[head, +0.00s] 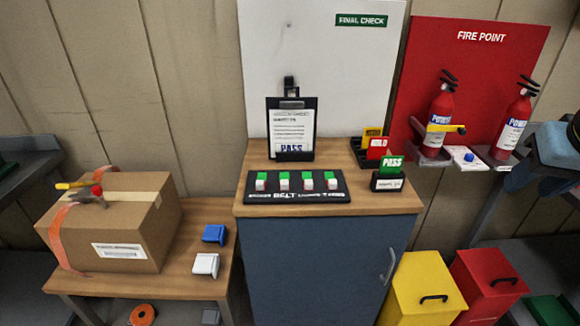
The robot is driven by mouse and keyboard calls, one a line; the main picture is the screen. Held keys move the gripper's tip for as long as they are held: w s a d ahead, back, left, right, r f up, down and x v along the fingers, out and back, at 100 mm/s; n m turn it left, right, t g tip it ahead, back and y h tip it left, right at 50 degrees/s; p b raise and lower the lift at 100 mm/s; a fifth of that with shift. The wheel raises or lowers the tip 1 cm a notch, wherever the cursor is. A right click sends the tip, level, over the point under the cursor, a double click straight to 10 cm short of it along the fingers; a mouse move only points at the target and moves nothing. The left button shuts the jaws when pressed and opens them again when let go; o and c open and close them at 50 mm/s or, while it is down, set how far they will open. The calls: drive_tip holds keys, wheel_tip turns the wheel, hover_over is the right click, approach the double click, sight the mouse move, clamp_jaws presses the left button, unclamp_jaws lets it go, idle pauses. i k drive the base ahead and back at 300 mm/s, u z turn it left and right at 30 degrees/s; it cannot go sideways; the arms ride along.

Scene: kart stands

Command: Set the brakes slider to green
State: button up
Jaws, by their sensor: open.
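A black slider board (295,198) lies on top of the blue cabinet below the clipboard. It carries several sliders in a row, each with a white knob below a green patch. The leftmost knob (261,185) and the rightmost knob (332,184) both sit towards the front of their tracks, with green showing behind them. A little red shows around some knobs. The white lettering along the front edge is mostly too small to read, so I cannot tell which slider is the brakes one. My gripper is not in view.
A clipboard (291,125) stands behind the board. Card holders, one with a green PASS card (391,163), stand on the right of the cabinet top (345,160). A cardboard box (130,225) is on the left table. Fire extinguishers (439,118) and yellow and red bins (420,285) are right.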

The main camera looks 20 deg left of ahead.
sight(260, 186)
drive_tip(key=k, duration=1)
drive_tip(key=u, duration=0.7)
drive_tip(key=i, duration=1)
